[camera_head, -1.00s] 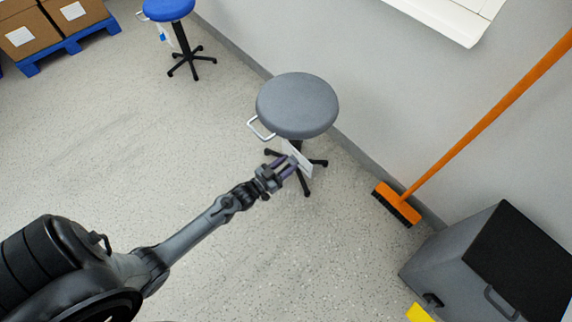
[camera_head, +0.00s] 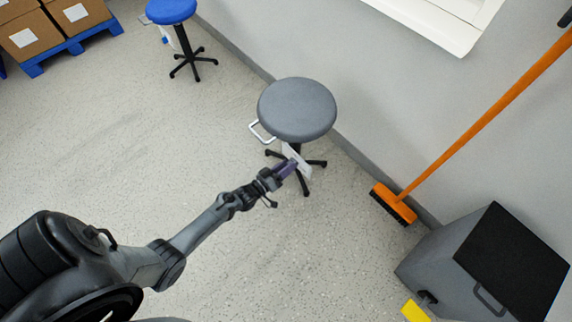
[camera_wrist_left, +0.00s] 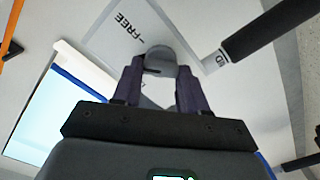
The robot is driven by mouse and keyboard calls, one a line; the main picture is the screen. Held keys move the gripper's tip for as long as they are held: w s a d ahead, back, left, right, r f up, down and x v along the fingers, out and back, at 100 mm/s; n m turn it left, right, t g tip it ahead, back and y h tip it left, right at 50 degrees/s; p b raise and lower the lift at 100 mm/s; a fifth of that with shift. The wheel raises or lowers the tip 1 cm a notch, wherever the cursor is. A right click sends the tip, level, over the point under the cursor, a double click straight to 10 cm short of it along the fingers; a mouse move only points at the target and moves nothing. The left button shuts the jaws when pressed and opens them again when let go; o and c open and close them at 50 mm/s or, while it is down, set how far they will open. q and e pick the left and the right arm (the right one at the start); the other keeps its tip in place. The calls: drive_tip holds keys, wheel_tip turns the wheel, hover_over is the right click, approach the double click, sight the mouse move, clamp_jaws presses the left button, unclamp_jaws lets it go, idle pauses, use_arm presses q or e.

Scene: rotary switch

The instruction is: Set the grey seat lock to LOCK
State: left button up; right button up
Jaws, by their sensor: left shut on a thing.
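The grey stool (camera_head: 297,108) stands by the wall, with a light plate (camera_head: 302,168) hanging below its seat. My left gripper (camera_head: 287,168) is at this plate, its purple fingers close together. In the left wrist view the fingers (camera_wrist_left: 160,88) are shut on the sides of a grey rotary knob (camera_wrist_left: 160,60), the seat lock. The knob sits on the plate (camera_wrist_left: 105,48), where the word FREE shows turned over. A short dark mark shows on the knob, but its setting is unclear. The LOCK label cannot be read. My right gripper is not in view.
A wire handle (camera_head: 262,132) sticks out left of the grey seat. A blue stool (camera_head: 171,12) and boxes on a blue pallet (camera_head: 70,45) are behind. An orange broom (camera_head: 394,204) and a grey bin (camera_head: 450,265) are right. The floor around my left arm is clear.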

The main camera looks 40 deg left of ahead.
use_arm(q)
drive_tip(key=n+p, duration=0.2)
drive_tip(key=n, duration=0.8)
drive_tip(key=shift+f, duration=0.15)
idle(0.4)
drive_tip(key=o, duration=1.1)
drive_tip(key=shift+s, duration=0.1)
drive_tip(key=shift+c, duration=0.2)
drive_tip(key=shift+s+a, duration=0.1)
